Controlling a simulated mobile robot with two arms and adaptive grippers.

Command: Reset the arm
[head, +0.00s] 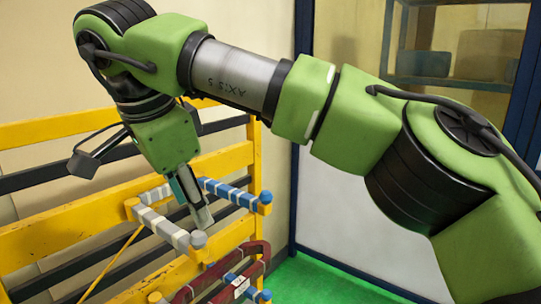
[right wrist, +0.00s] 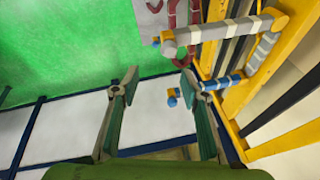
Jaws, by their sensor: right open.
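My right arm comes in from the right in the head view, and its green gripper (head: 196,200) points down in front of the yellow rack (head: 60,237). Its fingertips show near a grey-and-white wrapped peg (head: 165,228) and a blue-and-white wrapped peg (head: 232,193); I cannot tell whether they touch. In the right wrist view the gripper (right wrist: 160,85) is open, with nothing between its fingers. My left gripper is not in view.
A dark red coil (head: 262,258) hangs on the rack's lower pegs, and it shows at the top of the right wrist view (right wrist: 168,14). A blue-framed partition (head: 340,220) stands behind. The green floor (head: 330,287) looks clear.

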